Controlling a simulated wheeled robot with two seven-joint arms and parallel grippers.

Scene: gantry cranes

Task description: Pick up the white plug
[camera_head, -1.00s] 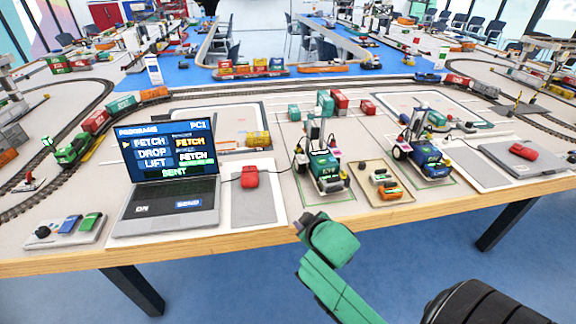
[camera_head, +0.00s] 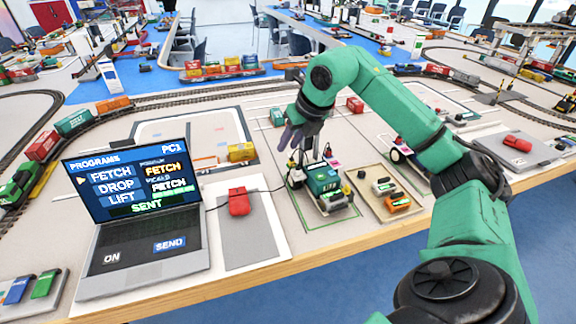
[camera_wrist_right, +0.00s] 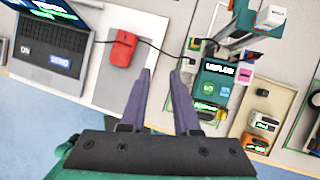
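A small wooden tray (camera_head: 366,196) holds several plugs near the front table edge in the head view. The white plug (camera_head: 384,188) lies on it between a dark plug (camera_head: 379,181) and an orange plug (camera_head: 398,203). In the right wrist view the white plug (camera_wrist_right: 266,122) shows at the right, beside the green crane vehicle. My right gripper (camera_head: 289,143) is raised over the table behind the green vehicle, left of the tray. In the wrist view my right gripper (camera_wrist_right: 162,72) is open, with nothing between its two fingers. My left gripper is out of view.
The green crane vehicle (camera_head: 324,186) stands left of the tray. A laptop (camera_head: 140,230) and a red mouse (camera_head: 239,201) on a grey pad (camera_head: 251,235) are farther left. Train tracks run behind. The table's front edge (camera_head: 330,246) is nearby.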

